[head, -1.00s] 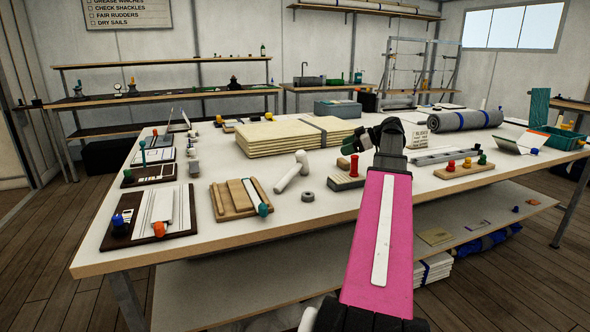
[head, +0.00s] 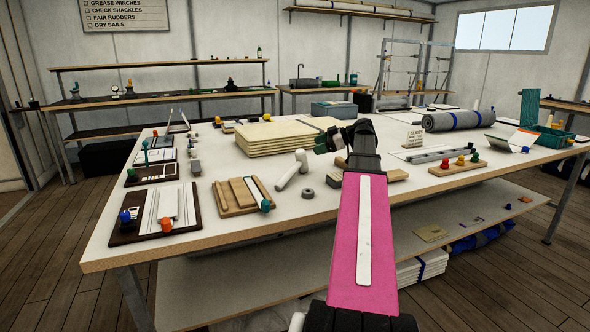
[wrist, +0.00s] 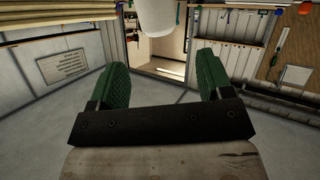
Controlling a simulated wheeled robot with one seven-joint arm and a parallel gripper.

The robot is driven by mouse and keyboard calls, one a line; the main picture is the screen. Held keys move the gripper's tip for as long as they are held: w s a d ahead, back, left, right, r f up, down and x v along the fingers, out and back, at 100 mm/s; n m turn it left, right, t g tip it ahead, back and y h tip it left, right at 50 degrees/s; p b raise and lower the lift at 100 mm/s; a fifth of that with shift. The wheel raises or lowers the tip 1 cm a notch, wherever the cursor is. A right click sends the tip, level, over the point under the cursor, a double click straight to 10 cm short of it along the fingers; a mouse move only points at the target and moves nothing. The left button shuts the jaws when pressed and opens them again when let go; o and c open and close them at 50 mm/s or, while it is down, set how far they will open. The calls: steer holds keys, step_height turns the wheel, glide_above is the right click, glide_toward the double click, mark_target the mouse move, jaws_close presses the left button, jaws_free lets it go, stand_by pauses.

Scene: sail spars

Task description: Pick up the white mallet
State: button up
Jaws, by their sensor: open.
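The white mallet (head: 291,171) lies on the large white-topped table (head: 330,208), just in front of the plywood stack. Its thick head is at the upper right and its handle slants down to the left. My gripper (head: 330,141) is above the table, to the right of and a little higher in the picture than the mallet, and it looks apart from it. In the wrist view my gripper (wrist: 160,70) has its two green fingers spread, with nothing between them. A white rounded thing (wrist: 158,10) at the top edge there looks like part of the mallet, cut off by the frame.
The plywood stack (head: 270,138) stands behind the mallet. A small grey ring (head: 307,194) lies to its right front and a wooden tray (head: 238,197) to its left. A block with coloured knobs (head: 458,165) is farther right. Bare tabletop lies in front of the mallet.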

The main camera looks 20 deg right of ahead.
mark_target(301, 151)
steer(key=x, duration=0.8)
steer(key=shift+w+a+f, duration=0.1)
steer(key=shift+a+f, duration=0.1)
jaws_close()
steer(key=shift+r, duration=0.1)
